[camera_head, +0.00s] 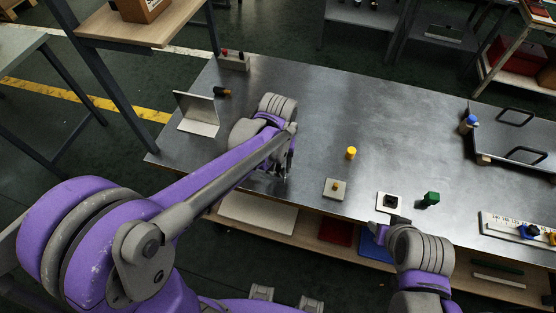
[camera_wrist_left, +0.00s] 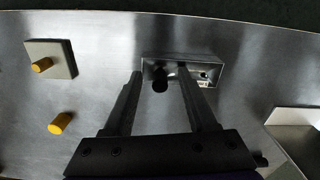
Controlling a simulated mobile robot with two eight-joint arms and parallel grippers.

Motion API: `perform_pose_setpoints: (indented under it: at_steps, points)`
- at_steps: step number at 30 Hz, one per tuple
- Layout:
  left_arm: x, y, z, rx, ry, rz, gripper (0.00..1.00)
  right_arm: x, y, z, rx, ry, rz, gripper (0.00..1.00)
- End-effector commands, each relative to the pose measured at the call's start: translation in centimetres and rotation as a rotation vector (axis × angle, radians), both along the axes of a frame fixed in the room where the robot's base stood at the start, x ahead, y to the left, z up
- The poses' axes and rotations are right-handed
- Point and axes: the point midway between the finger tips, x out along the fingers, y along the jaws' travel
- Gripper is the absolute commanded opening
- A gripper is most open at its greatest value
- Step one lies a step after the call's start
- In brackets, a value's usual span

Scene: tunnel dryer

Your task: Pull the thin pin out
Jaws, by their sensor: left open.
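In the left wrist view a small grey metal block (camera_wrist_left: 209,64) sits on the table, with a dark, round-ended pin-like piece (camera_wrist_left: 160,82) standing at it. I cannot tell whether this is the thin pin. My left gripper (camera_wrist_left: 160,72) is open, its two fingers on either side of the dark piece with gaps visible. In the head view my left gripper (camera_head: 280,168) points down over the table's near side and hides the block. My right gripper (camera_head: 384,229) is at the near table edge, below a white square block (camera_head: 382,197); its fingers are unclear.
A square plate with a yellow peg (camera_head: 335,188) and a loose yellow cylinder (camera_head: 351,153) stand right of my left gripper. A green piece (camera_head: 431,199) stands farther right. A grey angled stand (camera_head: 199,115) is at left, a handled tray (camera_head: 510,135) at right. The back middle is clear.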

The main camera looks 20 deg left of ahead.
Motion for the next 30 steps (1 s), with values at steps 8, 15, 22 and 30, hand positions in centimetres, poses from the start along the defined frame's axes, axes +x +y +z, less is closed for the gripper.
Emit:
perform_pose_setpoints:
  at_steps: [8,15,22,30]
  points:
    - [0.01,0.00,0.03,0.000,0.000,0.000,0.41,0.01,0.00,0.03,0.000,0.000,0.000,0.50]
    - [0.01,0.00,0.04,0.000,0.000,0.000,0.00,0.01,0.00,0.02,0.000,0.000,0.000,0.50]
    - [0.01,-0.01,0.04,0.000,0.000,0.000,0.10,0.01,0.00,0.03,0.000,0.000,0.000,0.50]
    - [0.01,-0.01,0.06,0.000,0.000,0.000,0.00,0.02,0.00,0.03,0.000,0.000,0.000,0.50]
